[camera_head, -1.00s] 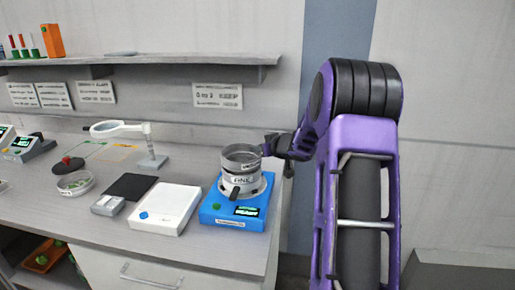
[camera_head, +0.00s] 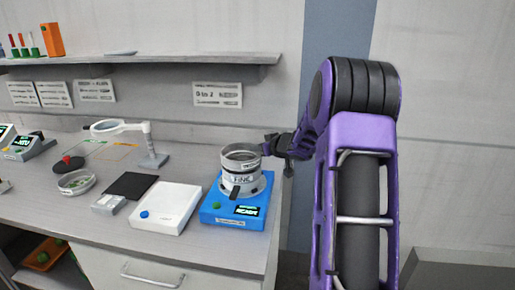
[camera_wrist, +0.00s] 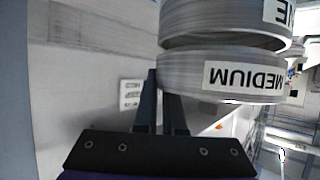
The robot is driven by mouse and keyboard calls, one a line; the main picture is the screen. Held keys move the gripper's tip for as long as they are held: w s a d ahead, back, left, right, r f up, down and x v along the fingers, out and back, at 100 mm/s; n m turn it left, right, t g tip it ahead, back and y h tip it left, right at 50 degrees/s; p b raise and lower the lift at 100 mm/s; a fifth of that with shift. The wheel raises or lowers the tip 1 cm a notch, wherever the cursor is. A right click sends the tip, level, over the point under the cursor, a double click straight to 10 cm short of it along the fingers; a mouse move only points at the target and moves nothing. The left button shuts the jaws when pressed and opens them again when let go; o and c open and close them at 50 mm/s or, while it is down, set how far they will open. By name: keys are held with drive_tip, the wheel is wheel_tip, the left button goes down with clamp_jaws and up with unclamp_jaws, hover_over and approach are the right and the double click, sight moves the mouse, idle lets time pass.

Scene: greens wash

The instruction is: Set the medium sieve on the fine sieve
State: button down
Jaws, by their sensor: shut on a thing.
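The medium sieve (camera_wrist: 235,76), a grey metal ring with a white MEDIUM label, appears upside down in the wrist view. My gripper (camera_wrist: 160,86) is shut on its rim. In the head view the medium sieve (camera_head: 240,156) is directly above the fine sieve (camera_head: 242,181), and my gripper (camera_head: 268,149) reaches it from the right. The fine sieve (camera_wrist: 215,20) also shows at the top of the wrist view. A dark wedge shows between the rings on one side; I cannot tell whether the medium sieve is fully seated.
The fine sieve stands on a blue device (camera_head: 225,211) with a lit display. A white scale (camera_head: 165,206), a black pad (camera_head: 131,186) and a dish with green bits (camera_head: 76,182) lie to the left. A shelf (camera_head: 150,60) runs above the bench; a magnifier lamp (camera_head: 153,160) stands behind.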

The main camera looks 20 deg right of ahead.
drive_tip(key=shift+f, duration=0.6)
idle(0.5)
drive_tip(key=c, duration=0.9)
unclamp_jaws()
drive_tip(key=shift+s, duration=0.1)
